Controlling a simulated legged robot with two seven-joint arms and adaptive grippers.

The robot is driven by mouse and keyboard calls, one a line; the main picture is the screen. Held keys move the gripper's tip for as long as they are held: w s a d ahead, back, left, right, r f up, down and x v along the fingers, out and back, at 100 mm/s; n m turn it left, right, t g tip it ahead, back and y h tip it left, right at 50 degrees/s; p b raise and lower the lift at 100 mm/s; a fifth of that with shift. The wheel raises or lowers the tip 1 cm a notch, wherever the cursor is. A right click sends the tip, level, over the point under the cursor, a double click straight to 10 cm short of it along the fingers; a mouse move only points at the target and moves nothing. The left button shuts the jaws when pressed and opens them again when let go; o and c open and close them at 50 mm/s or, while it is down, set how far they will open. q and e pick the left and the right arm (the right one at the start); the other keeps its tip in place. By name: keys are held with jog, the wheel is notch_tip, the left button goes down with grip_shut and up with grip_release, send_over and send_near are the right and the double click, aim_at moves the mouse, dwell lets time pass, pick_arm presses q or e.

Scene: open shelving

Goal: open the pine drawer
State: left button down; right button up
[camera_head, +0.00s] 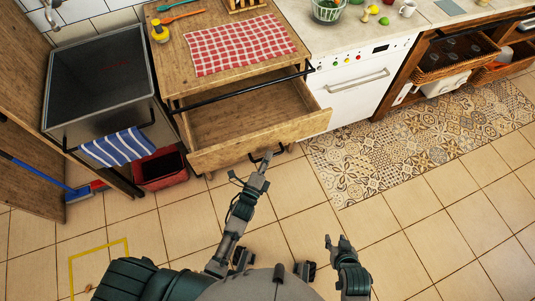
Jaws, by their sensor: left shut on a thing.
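The pine drawer (225,116) is pulled well out from under the wooden counter, and its inside looks empty. Its front panel (235,149) faces me. My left gripper (264,160) is at the dark handle (280,151) on that panel and is shut on it; the fingers hide part of the handle. My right gripper (336,240) is low over the floor tiles, apart from the drawer, with a gap between its fingers and nothing in it.
A red checked cloth (238,44) and a yellow bottle (159,32) are on the counter. A white oven (358,85) stands to the right. A sink (98,80) with a striped towel (118,147) and a red bin (161,169) are left.

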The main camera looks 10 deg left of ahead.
pick_arm(q)
jog(key=shift+s+f, duration=0.25)
jog(key=shift+s, duration=0.2)
jog(key=c, duration=1.2)
grip_release()
jog(key=shift+r, duration=0.15)
pick_arm(e)
jog(key=shift+s, duration=0.45)
pick_arm(q)
jog(key=v, duration=1.2)
pick_arm(e)
jog(key=shift+d, duration=0.15)
